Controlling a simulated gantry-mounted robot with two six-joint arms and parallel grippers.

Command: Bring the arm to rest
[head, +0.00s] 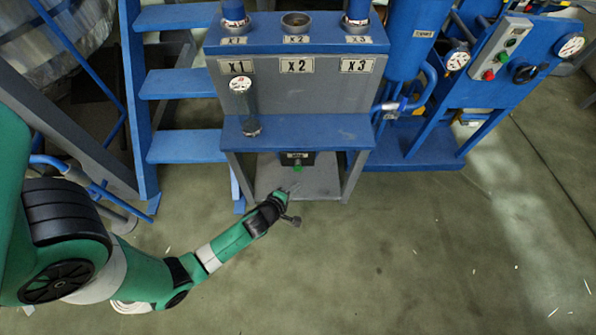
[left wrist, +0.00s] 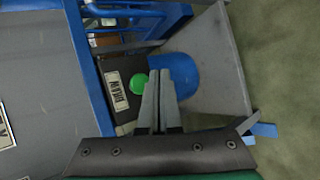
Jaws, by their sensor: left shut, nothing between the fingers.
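My left arm reaches in from the left in the head view. Its gripper (head: 293,190) is low in front of the blue-and-grey cabinet (head: 302,98), close to the opening under its shelf. In the left wrist view the two grey fingers (left wrist: 160,78) are shut together with nothing between them. A green button (left wrist: 140,83) shows just left of the fingertips, beside a dark box with a label reading DRAIN (left wrist: 115,92). I cannot tell whether the fingertips touch the button. My right gripper is not in view.
A blue rounded object (left wrist: 186,76) is right of the fingers in the left wrist view. Blue steps (head: 180,84) stand left of the cabinet. A blue panel with gauges (head: 475,75) stands to the right. The floor (head: 420,260) in front is open.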

